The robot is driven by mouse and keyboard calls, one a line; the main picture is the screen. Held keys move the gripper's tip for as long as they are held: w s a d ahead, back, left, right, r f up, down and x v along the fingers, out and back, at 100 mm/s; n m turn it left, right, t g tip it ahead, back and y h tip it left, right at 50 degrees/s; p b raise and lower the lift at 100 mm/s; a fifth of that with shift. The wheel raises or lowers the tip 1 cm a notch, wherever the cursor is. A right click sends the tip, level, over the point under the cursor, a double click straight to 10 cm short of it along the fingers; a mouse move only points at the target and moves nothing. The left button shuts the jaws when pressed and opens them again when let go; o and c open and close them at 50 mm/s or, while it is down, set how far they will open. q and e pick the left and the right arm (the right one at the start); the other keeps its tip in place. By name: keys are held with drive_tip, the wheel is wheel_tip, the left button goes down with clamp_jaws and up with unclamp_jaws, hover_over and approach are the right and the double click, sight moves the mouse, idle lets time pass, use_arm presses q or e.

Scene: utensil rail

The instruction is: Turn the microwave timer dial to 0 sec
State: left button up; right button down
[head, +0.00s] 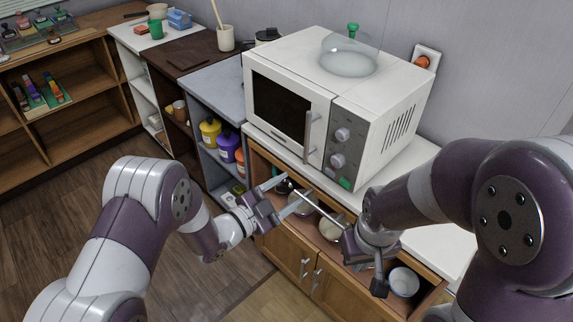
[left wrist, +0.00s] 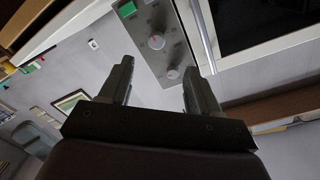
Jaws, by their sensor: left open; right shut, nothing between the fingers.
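The white microwave (head: 385,115) stands on the counter, its door shut. Its grey control panel carries an upper dial (head: 343,134), a lower dial (head: 338,160) and a green button (head: 345,183). I cannot read any markings to tell which is the timer dial. In the left wrist view, the dial nearer the green button (left wrist: 127,9) is the larger-looking one (left wrist: 157,41), with a small red mark; the other dial (left wrist: 173,73) is beyond it. My left gripper (head: 290,192) is open and empty, apart from the panel, below and left of it. My right gripper (head: 378,285) is shut and empty, low in front of the counter.
A glass dome (head: 350,56) with a green knob sits on the microwave. The vertical door handle (head: 308,135) is left of the dials. Below the counter, an open shelf holds pots and a white bowl (head: 404,281).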

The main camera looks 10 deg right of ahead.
use_arm(q)
approach(335, 163)
drive_tip(key=shift+m, duration=0.3)
drive_tip(key=p+x, duration=0.1)
drive_tip(key=x, duration=0.5)
drive_tip(key=shift+w+p, duration=0.1)
drive_tip(key=shift+p, duration=0.25)
drive_tip(key=x, duration=0.3)
drive_tip(key=shift+s+d, duration=0.1)
drive_tip(key=shift+s, duration=0.15)
drive_tip(key=shift+w, duration=0.1)
use_arm(e)
drive_tip(key=shift+d+r, duration=0.8)
drive_tip(key=shift+d, duration=0.3)
use_arm(q)
drive_tip(key=c, duration=1)
drive_tip(key=shift+c, duration=0.2)
